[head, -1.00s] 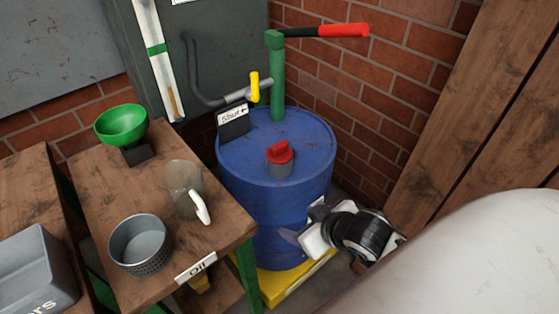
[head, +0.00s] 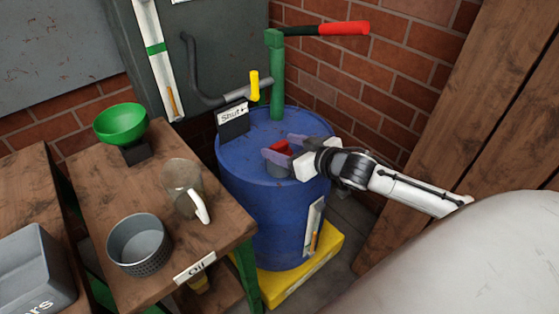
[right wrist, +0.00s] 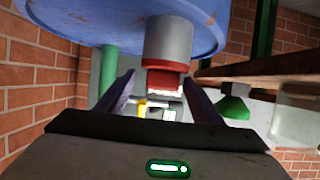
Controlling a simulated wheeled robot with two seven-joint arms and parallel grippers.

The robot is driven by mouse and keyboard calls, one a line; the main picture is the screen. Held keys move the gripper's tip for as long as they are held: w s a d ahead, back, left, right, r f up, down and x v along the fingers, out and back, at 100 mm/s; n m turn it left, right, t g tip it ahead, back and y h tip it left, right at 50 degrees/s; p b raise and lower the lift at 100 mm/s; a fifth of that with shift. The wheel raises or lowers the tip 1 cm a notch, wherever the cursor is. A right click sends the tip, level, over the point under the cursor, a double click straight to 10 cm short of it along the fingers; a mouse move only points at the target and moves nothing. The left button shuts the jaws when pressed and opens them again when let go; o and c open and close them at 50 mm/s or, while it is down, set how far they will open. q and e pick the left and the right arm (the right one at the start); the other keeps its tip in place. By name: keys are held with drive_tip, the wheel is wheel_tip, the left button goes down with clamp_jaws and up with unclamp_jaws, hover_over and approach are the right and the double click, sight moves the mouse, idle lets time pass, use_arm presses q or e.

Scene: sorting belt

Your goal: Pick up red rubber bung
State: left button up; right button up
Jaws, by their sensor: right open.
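The red rubber bung (head: 279,147) sits in a short grey neck on top of the blue drum (head: 240,172). In the right wrist view, which looks upside down, the red bung (right wrist: 164,80) shows below its grey neck (right wrist: 168,42). My right gripper (head: 283,149) reaches in from the right at bung height. Its two fingers are open, one on each side of the bung; I cannot tell if they touch it. In the wrist view the open fingers (right wrist: 160,98) show with the bung between or just beyond them. My left gripper is out of view.
A green pump (head: 277,85) with a red handle (head: 343,30) rises behind the bung. A "Shut" sign (head: 233,119) and yellow lever (head: 254,88) stand close by. The wooden table (head: 105,190) at left holds a green funnel (head: 120,123), jug (head: 182,178) and grey tin (head: 138,245).

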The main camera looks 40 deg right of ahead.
drive_tip(key=shift+x, duration=2.6)
drive_tip(key=shift+a, duration=0.15)
drive_tip(key=shift+c, duration=0.2)
drive_tip(key=c, duration=1.1)
